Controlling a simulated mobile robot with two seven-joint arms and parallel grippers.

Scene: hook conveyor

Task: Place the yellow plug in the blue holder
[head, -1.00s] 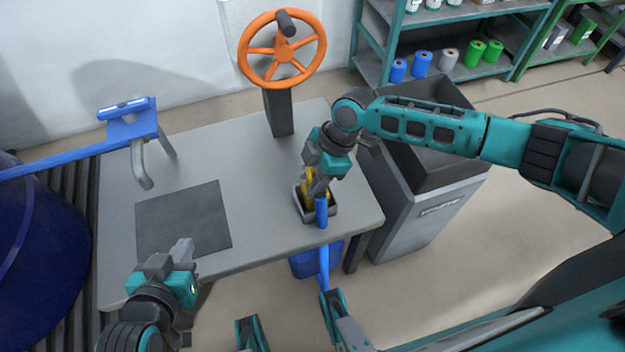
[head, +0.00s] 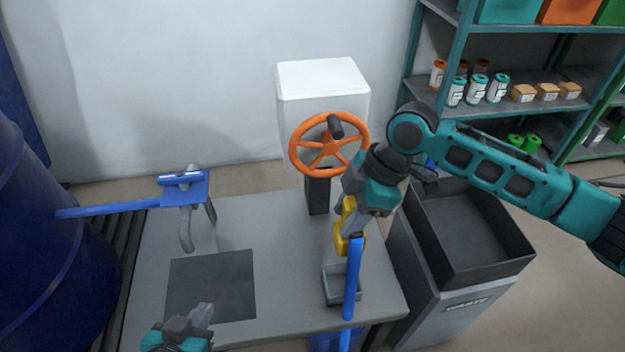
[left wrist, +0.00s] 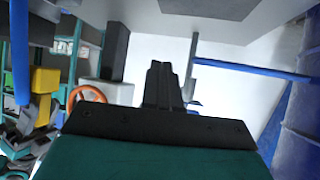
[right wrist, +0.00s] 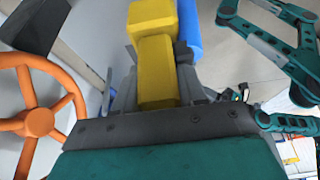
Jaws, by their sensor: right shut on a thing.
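The yellow plug (head: 346,226) is held between the fingers of my right gripper (head: 347,212), above a small grey tray (head: 338,292). It also shows in the right wrist view (right wrist: 154,60) and the left wrist view (left wrist: 45,80). A blue cable or rod (head: 353,275) runs down in front of the plug. A blue holder-like bracket (head: 184,187) with a slotted top stands at the left of the table, well apart from the plug. My left gripper (head: 203,316) is low at the table's front, its fingers together and empty (left wrist: 165,85).
An orange handwheel (head: 330,145) on a dark post stands behind the plug. A grey waste bin (head: 450,270) is right of the table. A dark mat (head: 211,286) lies on the left. A curved grey hook (head: 187,235) hangs by the blue bracket. A blue barrel (head: 45,230) is far left.

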